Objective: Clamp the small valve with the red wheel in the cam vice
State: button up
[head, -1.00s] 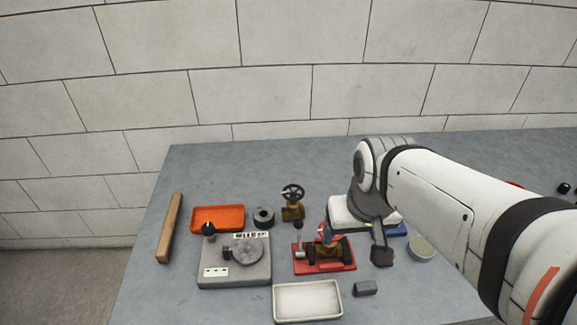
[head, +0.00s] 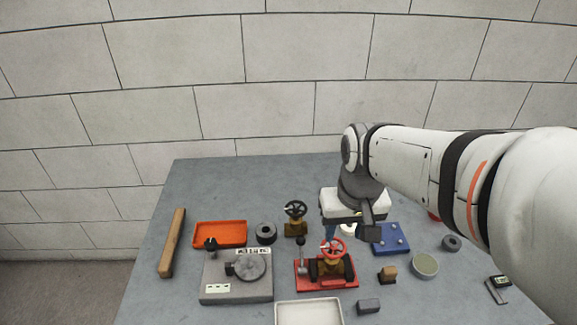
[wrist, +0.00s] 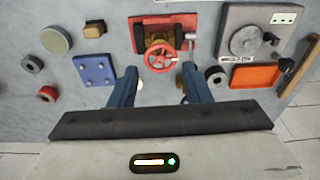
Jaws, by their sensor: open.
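The small valve with the red wheel (head: 333,247) stands upright on the red cam vice (head: 310,284), its brass body between the dark jaws. I cannot tell whether the jaws press on it. The vice's lever (head: 301,256) with a dark knob stands up at its left. In the wrist view the red wheel (wrist: 160,57) lies just beyond my fingertips, and the vice base (wrist: 146,30) shows behind it. My gripper (wrist: 159,70) is open and empty, its two blue fingers apart. In the head view a blue finger (head: 328,230) shows behind the wheel, apart from it.
A dark-wheeled valve (head: 295,218) stands behind left of the vice. A grey fixture (head: 236,285) and an orange tray (head: 220,234) are at left. A white tray (head: 308,312) is in front. A blue plate (head: 390,240) and a round dish (head: 425,265) are at right.

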aim_at(302, 255)
jog(key=w+a, duration=0.1)
jog(key=w, duration=0.1)
jog(key=w+g+p, duration=0.1)
jog(key=w, duration=0.2)
jog(key=w+a+g, duration=0.1)
jog(key=w, duration=0.2)
jog(key=shift+a+f+n, duration=0.3)
jog(key=shift+a, duration=0.05)
jog(key=c, duration=0.6)
jog(key=w+a+f, duration=0.1)
jog(key=w, duration=0.1)
jog(key=w+a+f+g+p, duration=0.1)
jog(key=w+f, duration=0.1)
jog(key=w, duration=0.1)
jog(key=w+a+f+g, duration=0.1)
jog(key=w, duration=0.1)
jog(key=shift+w+a+f+n+p, duration=0.2)
jog(key=shift+a+n+p, duration=0.1)
jog(key=shift+a, duration=0.1)
grip_shut()
jog(key=x, duration=1)
jog(key=shift+a, duration=0.25)
jog(key=shift+f, duration=0.1)
